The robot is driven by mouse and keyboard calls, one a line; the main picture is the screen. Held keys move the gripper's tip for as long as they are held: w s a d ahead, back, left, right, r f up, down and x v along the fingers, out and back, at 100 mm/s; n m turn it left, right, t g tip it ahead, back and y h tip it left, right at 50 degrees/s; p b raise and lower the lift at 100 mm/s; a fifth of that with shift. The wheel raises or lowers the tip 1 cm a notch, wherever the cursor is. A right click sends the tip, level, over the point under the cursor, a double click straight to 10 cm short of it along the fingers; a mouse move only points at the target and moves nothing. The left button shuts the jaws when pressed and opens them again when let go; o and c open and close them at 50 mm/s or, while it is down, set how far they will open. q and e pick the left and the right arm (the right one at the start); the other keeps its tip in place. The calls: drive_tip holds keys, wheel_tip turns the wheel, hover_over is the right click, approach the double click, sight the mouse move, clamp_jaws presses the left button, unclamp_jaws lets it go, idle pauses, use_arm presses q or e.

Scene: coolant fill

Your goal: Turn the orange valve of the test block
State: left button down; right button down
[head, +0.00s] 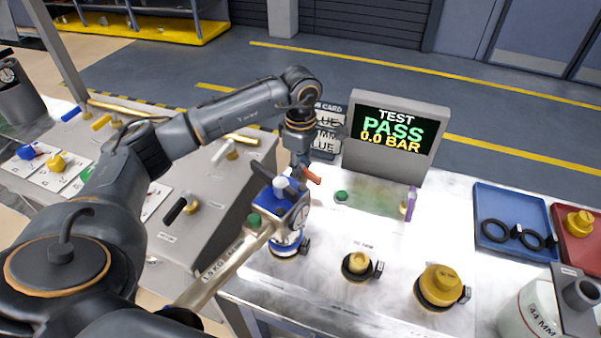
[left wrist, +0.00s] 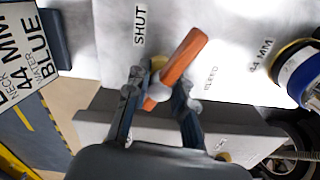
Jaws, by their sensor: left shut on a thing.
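The orange valve lever (head: 311,176) is on the white bench top in front of the test screen. In the left wrist view the orange lever (left wrist: 185,55) slants up and to the right from between my fingers, between the labels SHUT (left wrist: 140,26) and BLEED (left wrist: 211,78). My left gripper (head: 303,162) reaches down from above and is shut on the lever; it also shows in the left wrist view (left wrist: 158,92). The fingers hide part of the valve's base. The test screen (head: 393,130) reads TEST PASS 0.0 BAR. My right gripper is out of view.
A blue tester with a gauge (head: 297,213) stands close in front of the lever. Yellow caps (head: 440,284) are at the front. A blue tray (head: 512,208) with black rings is on the right. A card (head: 329,130) stands left of the screen.

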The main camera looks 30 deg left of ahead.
use_arm(q)
drive_tip(key=n+b, duration=0.1)
drive_tip(key=n, duration=0.2)
drive_tip(key=shift+n, duration=0.8)
drive_tip(key=c, duration=1.1)
unclamp_jaws()
drive_tip(key=shift+c, duration=0.2)
drive_tip(key=shift+r, duration=0.1)
wheel_tip(320, 180, up, 12)
